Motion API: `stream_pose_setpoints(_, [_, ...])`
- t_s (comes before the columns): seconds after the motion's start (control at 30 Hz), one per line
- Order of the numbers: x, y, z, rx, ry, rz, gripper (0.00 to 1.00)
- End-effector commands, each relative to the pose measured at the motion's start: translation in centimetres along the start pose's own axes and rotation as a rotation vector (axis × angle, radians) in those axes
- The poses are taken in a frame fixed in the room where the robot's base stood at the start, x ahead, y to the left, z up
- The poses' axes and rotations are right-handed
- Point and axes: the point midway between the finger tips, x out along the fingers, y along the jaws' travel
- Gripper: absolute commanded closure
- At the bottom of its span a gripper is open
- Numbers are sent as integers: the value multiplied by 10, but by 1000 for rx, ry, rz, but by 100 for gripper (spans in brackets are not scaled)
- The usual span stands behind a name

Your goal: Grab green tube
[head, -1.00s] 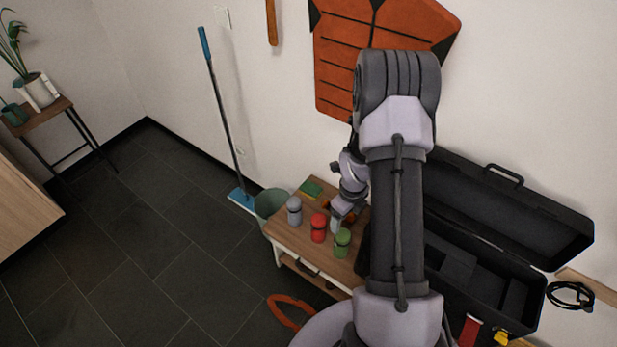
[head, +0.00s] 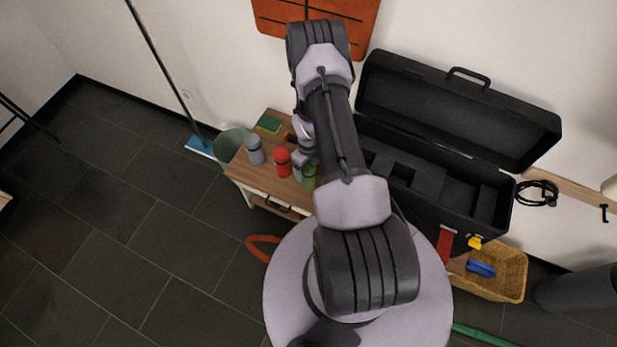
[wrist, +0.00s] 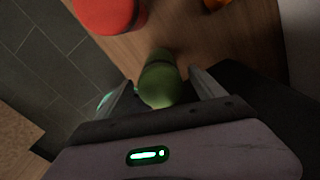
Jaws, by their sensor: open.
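The green tube (head: 308,176) stands on the small wooden table (head: 240,166), partly hidden behind my arm in the head view. In the wrist view the green tube (wrist: 160,79) lies between the two fingers of my gripper (wrist: 160,88), which is open. A finger is on each side of the tube, with a small gap showing on the right. Whether the left finger touches it I cannot tell. In the head view my gripper is mostly hidden by my arm.
A red tube (head: 282,162) stands close left of the green one, and a grey tube (head: 254,149) further left. A green and yellow sponge (head: 268,124) lies at the table's back. A large open black case (head: 440,170) stands right of the table.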

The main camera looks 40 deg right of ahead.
Motion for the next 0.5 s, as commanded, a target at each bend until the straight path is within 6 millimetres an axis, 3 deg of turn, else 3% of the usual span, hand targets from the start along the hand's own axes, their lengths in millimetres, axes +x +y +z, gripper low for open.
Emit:
stream_pose_setpoints(0.03, [16, 0, -1, 0, 1, 1, 21])
stream_pose_setpoints(0.07, [19, 0, -1, 0, 1, 0, 21])
stream_pose_setpoints(0.27, [19, 0, -1, 0, 0, 0, 21])
stream_pose_setpoints(0.5, [18, 0, -1, 0, 0, 0, 67])
